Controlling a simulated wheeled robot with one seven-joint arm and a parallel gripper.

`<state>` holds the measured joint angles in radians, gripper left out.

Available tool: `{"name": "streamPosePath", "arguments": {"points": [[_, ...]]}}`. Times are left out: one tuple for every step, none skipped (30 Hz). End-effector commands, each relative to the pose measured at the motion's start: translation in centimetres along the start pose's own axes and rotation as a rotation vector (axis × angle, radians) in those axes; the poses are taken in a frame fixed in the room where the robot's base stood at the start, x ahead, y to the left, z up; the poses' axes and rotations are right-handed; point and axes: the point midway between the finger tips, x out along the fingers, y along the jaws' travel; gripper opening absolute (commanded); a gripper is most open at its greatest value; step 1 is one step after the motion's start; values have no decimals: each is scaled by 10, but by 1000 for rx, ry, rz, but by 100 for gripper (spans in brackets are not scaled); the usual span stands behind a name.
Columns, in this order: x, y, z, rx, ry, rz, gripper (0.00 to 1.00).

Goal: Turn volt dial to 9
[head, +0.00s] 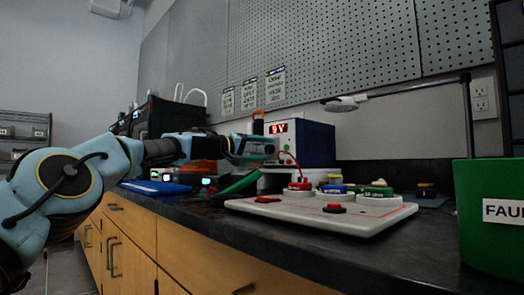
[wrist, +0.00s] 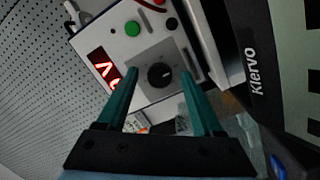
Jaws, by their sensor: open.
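The power supply (head: 312,142) is a box with a white front and blue side at the back of the bench. Its red display (head: 278,128) appears to read 9 V. In the wrist view the display (wrist: 103,68) is rotated. The black round volt dial (wrist: 159,75) sits on a grey panel, with a light mark on it. My gripper (wrist: 160,82) is open, its teal fingers on either side of the dial with gaps, so it is not gripping it. In the head view my gripper (head: 272,148) is in front of the supply and hides the dial.
A white board (head: 375,220) with red, blue and green parts lies on the bench to the right. A green bin (head: 490,235) stands at the right edge. A blue tray (head: 155,187) lies at left. A red wire (head: 292,160) leads from the supply towards the board.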

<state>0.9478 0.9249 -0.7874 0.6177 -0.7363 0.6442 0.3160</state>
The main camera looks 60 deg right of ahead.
Motion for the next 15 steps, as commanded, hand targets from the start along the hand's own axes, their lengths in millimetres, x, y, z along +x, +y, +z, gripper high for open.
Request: {"name": "streamPosePath", "arguments": {"points": [[-1, 0, 0, 0, 0, 0, 68], [-2, 0, 0, 0, 1, 0, 68], [-4, -1, -1, 0, 1, 0, 68], [-6, -2, -1, 0, 2, -1, 68], [-9, -2, -1, -1, 2, -1, 68], [-13, -2, -1, -2, 2, 0, 68], [-17, -2, -1, -2, 2, 0, 68], [-22, -3, -1, -1, 3, -1, 68], [-28, -3, 0, 0, 3, -2, 68], [-33, -3, 1, 1, 2, -2, 68], [-39, -3, -1, -1, 4, -3, 68], [-46, -3, -1, -1, 3, -2, 68], [-52, -2, 0, 0, 3, -2, 68], [-57, -3, 0, 0, 2, -3, 68], [-64, -2, 0, 0, 2, -3, 68]]}}
